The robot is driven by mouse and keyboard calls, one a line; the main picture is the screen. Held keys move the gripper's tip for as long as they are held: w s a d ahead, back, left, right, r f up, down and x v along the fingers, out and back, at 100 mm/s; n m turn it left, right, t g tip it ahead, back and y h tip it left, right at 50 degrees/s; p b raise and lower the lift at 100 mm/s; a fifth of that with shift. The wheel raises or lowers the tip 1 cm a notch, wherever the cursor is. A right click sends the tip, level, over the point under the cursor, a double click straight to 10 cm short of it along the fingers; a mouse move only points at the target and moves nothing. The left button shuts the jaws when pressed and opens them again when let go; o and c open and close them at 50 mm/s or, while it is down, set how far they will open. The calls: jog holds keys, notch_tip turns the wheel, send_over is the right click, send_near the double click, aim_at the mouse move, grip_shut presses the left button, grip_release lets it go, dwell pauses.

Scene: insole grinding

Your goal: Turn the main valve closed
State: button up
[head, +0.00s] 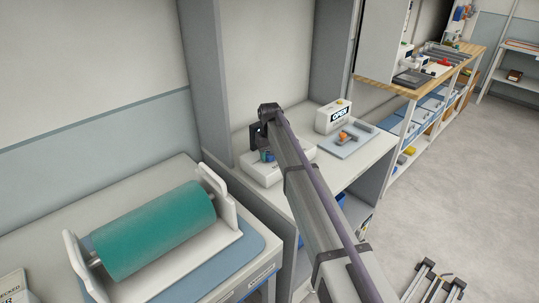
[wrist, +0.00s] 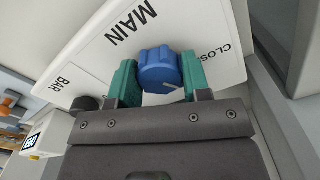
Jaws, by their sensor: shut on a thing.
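The main valve is a blue fluted knob (wrist: 160,72) on a white panel (wrist: 85,52) marked "MAIN", with "CLOS…" partly visible at its right and "BAR" at its left. A short pale mark shows on the knob's lower right. My gripper (wrist: 160,80) has its two green fingers on either side of the knob, shut on it. In the head view, my arm hides most of the valve; the white panel base (head: 262,174) shows beside my gripper (head: 268,156), with a bit of blue there.
A green roller (head: 155,230) is at the left. Cabinet side walls (head: 225,80) flank the bench. The floor at the right is mostly open.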

jog(key=shift+n, duration=1.2)
jog(key=o, duration=0.9)
jog(key=shift+r, duration=0.1)
notch_tip(320, 180, up, 11)
jog(key=p, duration=1)
jog(key=shift+f+p, duration=0.2)
jog(key=shift+p, duration=0.2)
